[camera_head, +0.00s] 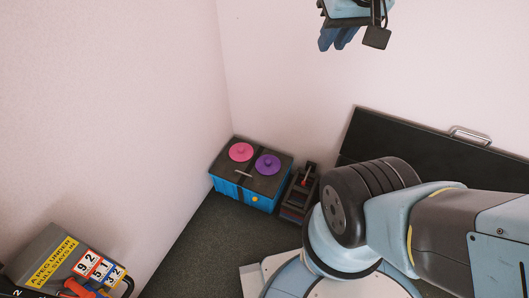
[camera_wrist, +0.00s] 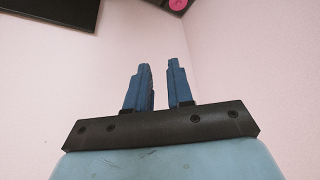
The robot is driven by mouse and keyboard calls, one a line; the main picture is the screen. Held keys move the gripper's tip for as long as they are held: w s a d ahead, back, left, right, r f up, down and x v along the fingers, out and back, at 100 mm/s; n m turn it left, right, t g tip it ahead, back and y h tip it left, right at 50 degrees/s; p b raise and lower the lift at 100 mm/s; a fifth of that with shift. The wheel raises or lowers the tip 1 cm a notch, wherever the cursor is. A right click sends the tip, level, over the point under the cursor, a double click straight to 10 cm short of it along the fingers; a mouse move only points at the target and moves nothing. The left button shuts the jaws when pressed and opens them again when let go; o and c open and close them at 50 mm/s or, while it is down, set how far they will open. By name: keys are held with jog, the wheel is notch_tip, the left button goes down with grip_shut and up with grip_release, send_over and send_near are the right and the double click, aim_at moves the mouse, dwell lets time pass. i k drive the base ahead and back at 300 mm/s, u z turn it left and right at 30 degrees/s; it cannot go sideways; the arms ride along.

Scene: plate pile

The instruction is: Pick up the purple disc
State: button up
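The purple disc (camera_head: 267,164) lies flat on the dark top of a blue box (camera_head: 243,193) in the corner, with a small knob at its centre. A pink disc (camera_head: 241,152) lies to its left on the same top. My gripper (camera_head: 337,40) is high up near the top edge of the head view, well above and to the right of the discs. In the wrist view my gripper (camera_wrist: 160,68) has its two blue fingers apart with nothing between them. The pink disc shows at the top edge there (camera_wrist: 177,4); the purple disc is not clearly visible in that view.
A dark stand with a red-handled item (camera_head: 305,180) is right of the box. A dark panel with a metal handle (camera_head: 470,136) leans at the right wall. A sign box with number tiles (camera_head: 72,262) is at lower left. Walls close in behind and left of the box.

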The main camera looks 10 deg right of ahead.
aim_at(267, 164)
jog(key=k, duration=1)
jog(key=u, duration=1.15)
jog(key=i, duration=1.7)
jog(key=z, duration=2.35)
